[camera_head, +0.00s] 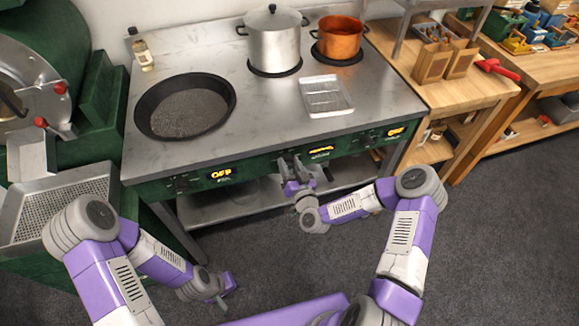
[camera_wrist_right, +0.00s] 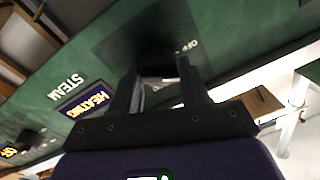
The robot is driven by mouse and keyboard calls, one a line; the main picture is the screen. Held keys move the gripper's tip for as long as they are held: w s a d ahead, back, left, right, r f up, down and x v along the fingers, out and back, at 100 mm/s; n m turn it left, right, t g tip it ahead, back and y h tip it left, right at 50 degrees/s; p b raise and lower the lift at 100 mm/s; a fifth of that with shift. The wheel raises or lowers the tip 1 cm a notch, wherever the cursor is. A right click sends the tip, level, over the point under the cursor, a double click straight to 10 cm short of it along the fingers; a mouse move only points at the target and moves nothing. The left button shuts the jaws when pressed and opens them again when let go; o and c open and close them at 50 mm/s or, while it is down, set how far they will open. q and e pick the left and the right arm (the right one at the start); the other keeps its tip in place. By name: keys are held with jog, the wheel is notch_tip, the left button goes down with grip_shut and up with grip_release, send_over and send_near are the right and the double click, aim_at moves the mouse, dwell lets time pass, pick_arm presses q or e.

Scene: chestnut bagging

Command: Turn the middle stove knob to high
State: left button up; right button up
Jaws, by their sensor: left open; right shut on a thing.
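The stove's green front panel (camera_head: 250,168) carries several dark knobs with small lit displays. The middle knob (camera_wrist_right: 158,62) is dark and sits between my right gripper's fingers in the right wrist view. My right gripper (camera_head: 293,162) is shut on it, and the fingers mostly hide it in the head view. The middle display (camera_head: 320,143) is lit orange, and in the right wrist view it reads HEATING (camera_wrist_right: 88,101), next to STEAM lettering. White OFF lettering shows beside the knob. My left gripper (camera_head: 222,297) is open and empty, low over the floor.
A dark pan (camera_head: 186,107), a steel pot (camera_head: 273,45), a copper pot (camera_head: 340,40) and a metal tray (camera_head: 326,97) are on the stove top. The left display (camera_head: 220,174) reads OFF. A wooden table with paper bags (camera_head: 434,62) stands at right.

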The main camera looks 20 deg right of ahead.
jog(key=m, duration=0.2)
jog(key=m+b, duration=0.1)
jog(key=m, duration=0.2)
jog(key=shift+d+f+h, duration=0.2)
jog(key=shift+h, duration=0.2)
jog(key=m+b, duration=0.1)
jog(key=m, duration=0.2)
jog(key=shift+m+t, duration=0.3)
jog(key=shift+m, duration=0.1)
jog(key=m, duration=0.5)
jog(key=m+h+b, duration=0.1)
jog(key=m, duration=0.9)
jog(key=shift+a+f+m+h, duration=0.25)
jog(key=shift+f+m+h, duration=0.05)
jog(key=shift+a+m+g, duration=0.1)
jog(key=shift+m+g, duration=0.1)
jog(key=shift+m, duration=1.45)
jog(key=shift+a+m+g, duration=0.1)
jog(key=shift+m+g, duration=0.1)
jog(key=shift+m, duration=1.45)
jog(key=shift+r+m, duration=0.1)
jog(key=shift+m, duration=0.2)
